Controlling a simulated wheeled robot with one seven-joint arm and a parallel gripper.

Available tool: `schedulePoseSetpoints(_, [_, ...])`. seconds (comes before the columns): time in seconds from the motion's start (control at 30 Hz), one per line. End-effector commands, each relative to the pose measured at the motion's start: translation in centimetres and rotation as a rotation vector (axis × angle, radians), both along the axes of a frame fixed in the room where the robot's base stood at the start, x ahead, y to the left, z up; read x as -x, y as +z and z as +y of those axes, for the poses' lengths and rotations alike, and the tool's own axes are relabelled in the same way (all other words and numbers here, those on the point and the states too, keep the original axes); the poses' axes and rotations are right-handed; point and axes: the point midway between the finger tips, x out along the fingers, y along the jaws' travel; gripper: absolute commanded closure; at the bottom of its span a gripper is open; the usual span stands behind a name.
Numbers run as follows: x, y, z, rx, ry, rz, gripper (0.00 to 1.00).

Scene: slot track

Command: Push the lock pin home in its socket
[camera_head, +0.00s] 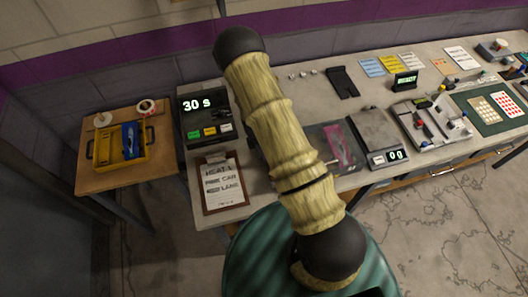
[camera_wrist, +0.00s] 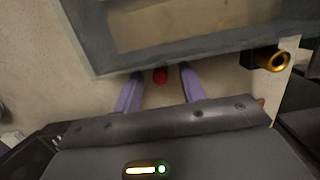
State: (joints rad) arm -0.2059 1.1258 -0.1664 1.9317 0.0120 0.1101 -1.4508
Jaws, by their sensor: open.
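My gripper (camera_wrist: 161,72) shows in the wrist view with two purple fingers spread apart. A small red knob (camera_wrist: 160,76) lies between the fingertips, beside the edge of a grey frame (camera_wrist: 97,58); I cannot tell whether it is the lock pin's head. Neither finger appears to touch it. A brass ring on a dark cylinder (camera_wrist: 272,61) is right of the fingers, at the frame's right side; I cannot tell whether it is the socket. In the head view my arm covers the middle and hides my gripper. I cannot pick out the pin there.
A timer box reading 30 s (camera_head: 205,115), a clipboard (camera_head: 222,185), a scale (camera_head: 378,138) and a green mat (camera_head: 493,107) with cards are on the long bench. A yellow tray (camera_head: 121,157) is on the wooden table at left. Floor is clear at lower right.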

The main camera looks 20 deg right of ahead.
Motion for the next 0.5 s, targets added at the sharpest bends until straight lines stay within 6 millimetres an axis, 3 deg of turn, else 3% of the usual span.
schedulePoseSetpoints(0.5, [-0.02, -0.04, -0.01, 0.000, 0.000, -0.001, 0.59])
